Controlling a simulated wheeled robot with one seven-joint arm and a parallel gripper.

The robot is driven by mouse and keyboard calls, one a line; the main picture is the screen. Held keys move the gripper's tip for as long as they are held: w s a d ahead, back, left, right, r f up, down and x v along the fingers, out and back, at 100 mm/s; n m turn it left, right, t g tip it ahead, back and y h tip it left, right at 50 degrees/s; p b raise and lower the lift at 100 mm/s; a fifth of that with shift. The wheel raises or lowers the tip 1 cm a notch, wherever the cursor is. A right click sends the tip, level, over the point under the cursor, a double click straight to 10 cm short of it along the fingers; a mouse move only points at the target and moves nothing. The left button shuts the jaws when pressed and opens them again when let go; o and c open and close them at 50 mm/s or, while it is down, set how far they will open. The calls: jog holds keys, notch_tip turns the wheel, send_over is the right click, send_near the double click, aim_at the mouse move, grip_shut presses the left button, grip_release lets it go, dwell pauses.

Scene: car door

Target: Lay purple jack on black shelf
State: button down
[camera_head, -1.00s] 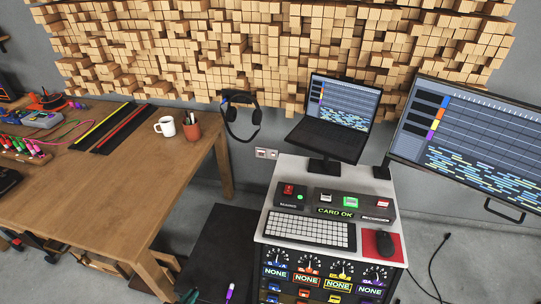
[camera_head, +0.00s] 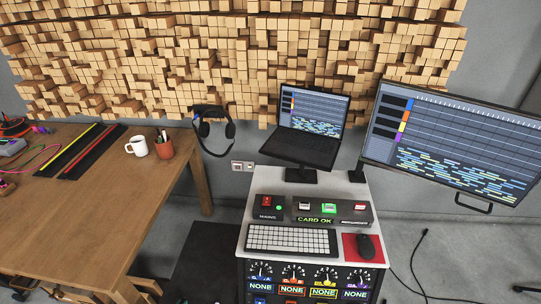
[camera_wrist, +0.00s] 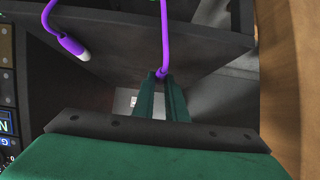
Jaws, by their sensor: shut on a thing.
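My gripper (camera_wrist: 161,78) shows in the wrist view with its green fingers closed together on a purple piece (camera_wrist: 164,35) that runs up out of the frame. I cannot tell whether the held part is cord or plug. To the left, a purple plug with a pale tip, the purple jack (camera_wrist: 72,46), hangs free of the fingers. A dark flat board, which seems to be the black shelf (camera_wrist: 195,40), lies behind the fingers. In the head view a black flat surface (camera_head: 208,262) sits between the wooden table and the console. The jack is not clearly visible there.
The console (camera_head: 305,240) with keyboard and dials stands right of the black surface. The wooden table (camera_head: 90,220) is at left, with a mug (camera_head: 137,147) and a pen cup (camera_head: 164,147). Headphones (camera_head: 214,130) hang by the wall. Floor at lower right is mostly clear.

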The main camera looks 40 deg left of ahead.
jog(key=c, duration=1.7)
grip_release()
jog(key=shift+s+d+r, duration=0.1)
jog(key=shift+d, duration=0.05)
jog(key=shift+v, duration=5.25)
